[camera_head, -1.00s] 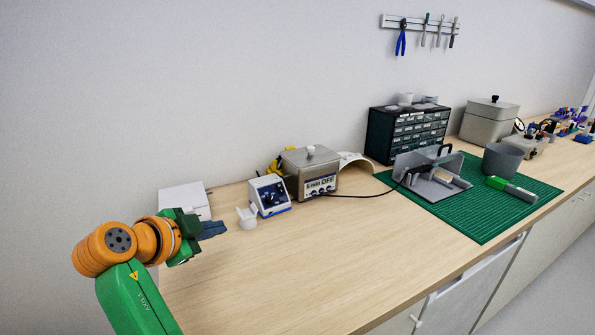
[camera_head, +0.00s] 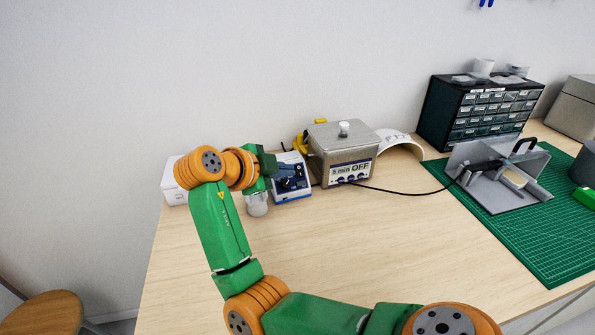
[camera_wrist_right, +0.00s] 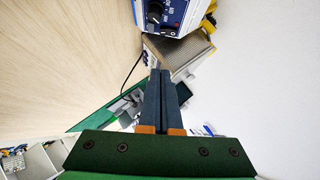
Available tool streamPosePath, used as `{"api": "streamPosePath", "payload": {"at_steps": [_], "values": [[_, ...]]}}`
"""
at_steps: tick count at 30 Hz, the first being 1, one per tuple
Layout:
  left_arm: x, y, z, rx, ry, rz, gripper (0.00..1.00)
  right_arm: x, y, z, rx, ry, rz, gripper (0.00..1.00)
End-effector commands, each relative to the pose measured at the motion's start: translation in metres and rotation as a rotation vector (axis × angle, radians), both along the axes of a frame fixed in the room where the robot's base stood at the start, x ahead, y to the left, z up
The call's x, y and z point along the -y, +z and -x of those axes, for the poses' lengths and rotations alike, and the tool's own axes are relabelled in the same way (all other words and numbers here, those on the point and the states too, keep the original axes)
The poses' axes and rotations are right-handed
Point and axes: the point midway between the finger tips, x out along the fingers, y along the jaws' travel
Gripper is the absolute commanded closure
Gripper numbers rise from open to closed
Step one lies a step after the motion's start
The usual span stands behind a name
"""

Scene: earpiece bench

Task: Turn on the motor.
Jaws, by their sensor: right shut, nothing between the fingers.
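A white and blue control box (camera_head: 293,181) with a dark dial stands on the bench, left of the steel cleaner. I take it for the motor's control unit. My right gripper (camera_head: 273,163) is at its upper left side and hides part of it; I cannot tell whether they touch. In the right wrist view the control box (camera_wrist_right: 172,14) shows at the top, with its dial and a small dark switch at the panel's lower edge. The right gripper's fingers (camera_wrist_right: 165,73) are shut together, with nothing between them. My left gripper is not in view.
The steel cleaner (camera_head: 343,157), showing "5 min OFF", stands right of the control box. A small pale holder (camera_head: 257,204) sits below my gripper. A black cable (camera_head: 405,193) runs to the handpiece on a grey stand (camera_head: 498,191). The front bench (camera_head: 330,235) is clear.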

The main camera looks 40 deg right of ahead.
Motion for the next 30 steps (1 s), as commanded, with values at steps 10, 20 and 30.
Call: {"api": "streamPosePath", "payload": {"at_steps": [10,20,30], "values": [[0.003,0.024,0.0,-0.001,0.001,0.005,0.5,0.059,-0.038,-0.015,-0.006,0.0,0.002,1.0],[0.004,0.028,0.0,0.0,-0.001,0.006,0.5,0.065,-0.064,-0.035,0.0,0.0,0.0,1.0],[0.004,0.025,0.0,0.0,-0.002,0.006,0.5,0.065,-0.067,-0.035,0.003,-0.001,0.001,1.0]]}}
